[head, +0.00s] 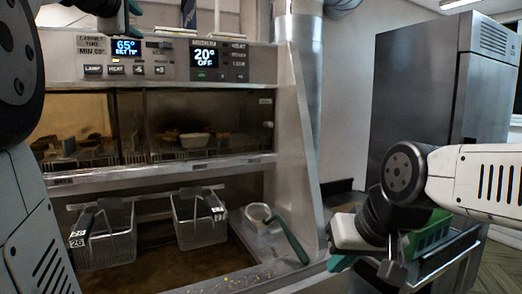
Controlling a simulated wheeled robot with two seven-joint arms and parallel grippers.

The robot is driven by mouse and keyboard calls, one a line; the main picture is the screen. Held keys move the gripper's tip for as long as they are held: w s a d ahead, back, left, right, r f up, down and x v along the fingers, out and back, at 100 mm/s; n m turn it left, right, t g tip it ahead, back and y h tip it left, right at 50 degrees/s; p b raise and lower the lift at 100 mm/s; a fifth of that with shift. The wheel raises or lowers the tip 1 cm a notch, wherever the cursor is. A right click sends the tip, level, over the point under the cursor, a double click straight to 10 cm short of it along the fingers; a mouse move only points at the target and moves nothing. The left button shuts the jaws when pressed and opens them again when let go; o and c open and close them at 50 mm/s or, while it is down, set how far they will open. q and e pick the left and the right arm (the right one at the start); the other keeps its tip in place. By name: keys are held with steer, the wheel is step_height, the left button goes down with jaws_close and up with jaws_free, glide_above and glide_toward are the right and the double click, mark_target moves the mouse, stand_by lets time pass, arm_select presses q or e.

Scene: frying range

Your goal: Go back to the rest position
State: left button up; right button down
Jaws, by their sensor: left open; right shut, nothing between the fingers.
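My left gripper (118,14) shows partly at the top left, in front of the upper part of the frying station. It is open, and a teal fingertip shows; the rest of it is cut off by the frame's top edge. My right gripper (341,258) is at the lower right, beside the station's front right corner. It is shut with nothing held, its teal tip pointing down and left. My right forearm comes in from the right edge.
The frying station (170,172) has two wire baskets, one left (105,240) and one right (200,222), hanging over its vat. A green-handled scoop (288,237) lies at the vat's right. A green crate (432,232) and steel fridge (425,90) stand right.

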arm_select(q)
steer(key=s+d+f+m+g+h, duration=0.1)
steer(key=s+d+f+m+g, duration=0.3)
steer(key=f, duration=0.7)
steer(key=s+d+f+m+g+h, duration=0.1)
steer(key=s+d+f+m, duration=0.4)
steer(key=f, duration=0.6)
steer(key=s+d+f+m+g+h, duration=0.1)
steer(key=s+d+f+m+g, duration=0.3)
steer(key=f, duration=0.7)
steer(key=s+d+f+m+g, duration=0.1)
steer(key=s+d+f+m, duration=0.1)
steer(key=f, duration=0.5)
steer(key=s+d+f+m+g, duration=0.1)
steer(key=s+f+m, duration=0.3)
steer(key=s+f, duration=0.3)
steer(key=shift+s+d+f+g, duration=0.3)
steer(key=shift+d+f+g, duration=0.1)
steer(key=shift+f, duration=0.3)
